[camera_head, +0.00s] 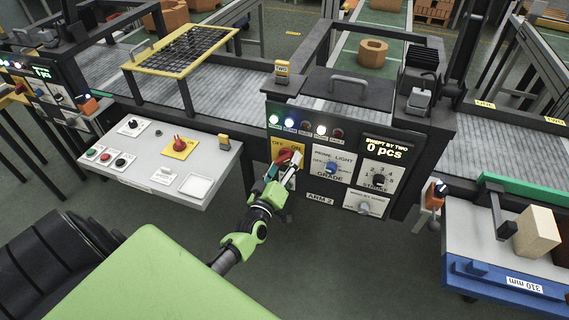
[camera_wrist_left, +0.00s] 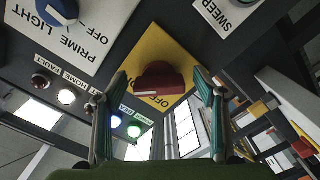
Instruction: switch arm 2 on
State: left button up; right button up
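The arm 2 panel (camera_head: 322,196) is on the dark console, with its "ARM 2" label at the lower left. Its red rotary knob (camera_head: 284,157) sits on a yellow OFF/ON plate (camera_head: 275,150). In the left wrist view the knob (camera_wrist_left: 160,80) lies between my fingers, with a white mark at its left end, close to the OFF lettering. The ON lettering is hidden there. My left gripper (camera_wrist_left: 160,90) is open, a finger on each side of the knob, with gaps visible. In the head view the left gripper (camera_head: 284,172) partly covers the plate. My right gripper is not in view.
Beside the red knob are a blue PRIME LIGHT/GRADE knob (camera_head: 331,167), a black knob (camera_head: 379,180) and a grey knob (camera_head: 364,208). Indicator lamps (camera_head: 305,129) line the top. A separate white panel (camera_head: 160,160) with another red knob (camera_head: 179,143) stands left.

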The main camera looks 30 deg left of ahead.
pick_arm(q)
jog(key=v, duration=1.2)
dwell(0.4)
